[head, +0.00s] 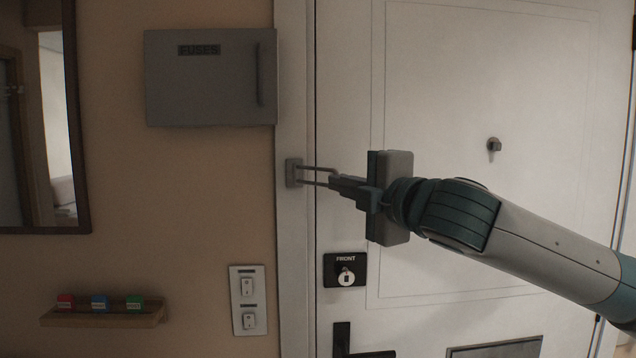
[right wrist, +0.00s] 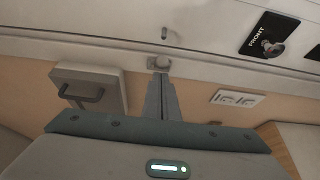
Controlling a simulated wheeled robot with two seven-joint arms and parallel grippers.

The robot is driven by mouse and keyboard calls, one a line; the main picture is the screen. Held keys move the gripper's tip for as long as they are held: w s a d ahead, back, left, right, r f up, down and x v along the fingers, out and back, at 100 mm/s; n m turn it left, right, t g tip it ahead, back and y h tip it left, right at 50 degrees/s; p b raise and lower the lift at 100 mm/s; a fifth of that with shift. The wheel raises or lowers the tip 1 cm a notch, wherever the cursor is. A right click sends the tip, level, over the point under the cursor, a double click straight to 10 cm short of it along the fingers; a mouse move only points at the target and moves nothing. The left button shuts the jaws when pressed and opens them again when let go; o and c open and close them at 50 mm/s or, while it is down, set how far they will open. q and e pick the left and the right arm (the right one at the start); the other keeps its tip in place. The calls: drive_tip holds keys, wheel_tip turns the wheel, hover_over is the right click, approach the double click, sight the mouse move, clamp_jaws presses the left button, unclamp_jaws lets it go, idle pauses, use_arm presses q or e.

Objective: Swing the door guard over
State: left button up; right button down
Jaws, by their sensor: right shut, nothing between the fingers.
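The door guard (head: 318,170) is a thin U-shaped metal bar on a small grey plate (head: 293,173) on the door frame. In the head view the bar extends right, across the gap between frame and door. Its right end meets or passes behind my right gripper (head: 335,182), which is shut and empty. I cannot tell whether the fingertips touch the bar. In the right wrist view the closed fingers (right wrist: 160,78) point at the plate (right wrist: 158,63). The white door (head: 450,80) looks closed. My left gripper is not in view.
A grey fuse box (head: 210,90) hangs left of the frame, with light switches (head: 248,300) below. A small shelf (head: 100,318) holds coloured blocks. The door carries a small metal fitting (head: 493,146), a lock marked FRONT (head: 345,271) and a dark handle (head: 343,340).

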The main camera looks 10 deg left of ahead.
drive_tip(key=w+d+p, duration=0.5)
drive_tip(key=w+p, duration=0.2)
drive_tip(key=w, duration=0.3)
drive_tip(key=shift+d+r, duration=0.15)
drive_tip(key=shift+r, duration=0.2)
drive_tip(key=shift+w+r, duration=0.15)
idle(0.3)
